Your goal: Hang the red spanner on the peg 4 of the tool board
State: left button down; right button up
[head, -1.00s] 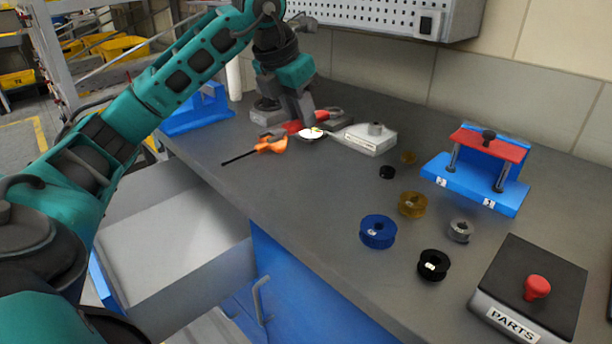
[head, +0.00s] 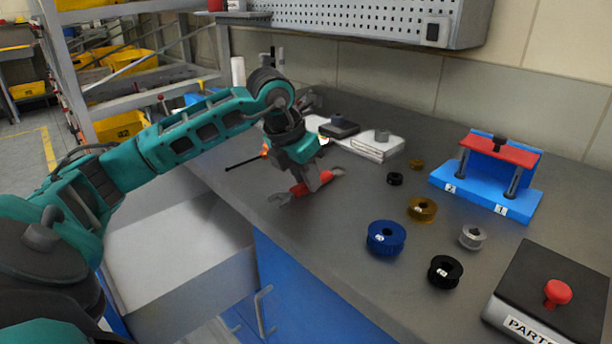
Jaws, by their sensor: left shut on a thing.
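The red spanner (head: 298,190) has a red handle and a grey open-ended head that points left. My left gripper (head: 313,182) is shut on the middle of its handle, with red showing on both sides of the fingers. The spanner is over the front part of the grey worktop; I cannot tell how far above it. A grey perforated board (head: 370,20) is on the back wall at the top of the view. No numbered peg can be made out on it, so peg 4 is not identifiable. My right gripper is not in view.
An orange screwdriver with a black shaft (head: 244,163) lies behind my left arm. A white box (head: 378,148) stands behind the gripper. Several spools, including a blue one (head: 386,238), a blue stand (head: 470,190) and a red-button box (head: 548,300) are to the right.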

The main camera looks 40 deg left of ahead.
pick_arm(q)
jog(key=shift+f, duration=0.2)
jog(key=c, duration=0.9)
grip_release()
jog(key=shift+c, duration=0.2)
jog(key=p+v, duration=0.2)
jog(key=v, duration=1.1)
jog(key=shift+d, duration=0.1)
